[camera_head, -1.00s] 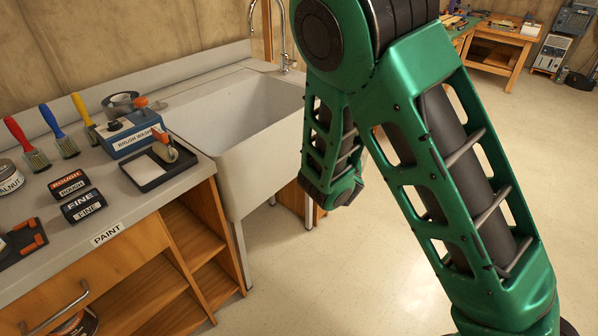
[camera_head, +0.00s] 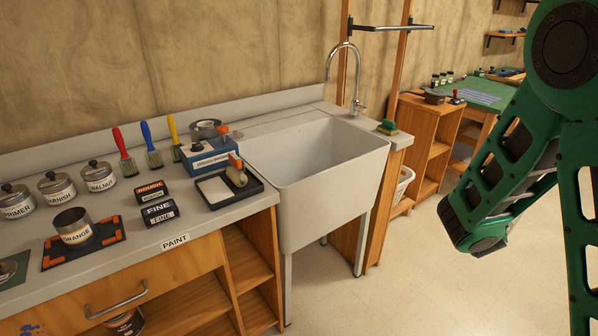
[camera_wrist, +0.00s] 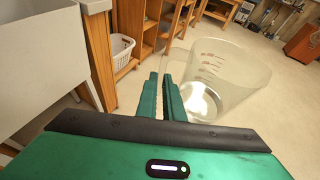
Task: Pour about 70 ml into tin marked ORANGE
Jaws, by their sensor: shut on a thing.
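The tin marked ORANGE (camera_head: 75,238) stands upright and open-topped on a dark mat with orange corners (camera_head: 112,237), on the grey counter at the left of the head view. What is inside the tin is hard to tell. In the wrist view my gripper (camera_wrist: 166,84) is shut on a clear measuring jug (camera_wrist: 232,72) with graduation marks. The jug is held over open floor, away from the counter. A pale patch shows near its base, but I cannot tell the liquid level. My gripper and the jug are outside the head view.
Tins marked PRIMER (camera_head: 16,203), VARNISH (camera_head: 56,188) and WALNUT (camera_head: 99,177) stand behind the ORANGE tin. A sink (camera_head: 315,165) adjoins the counter. Floor in front is clear.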

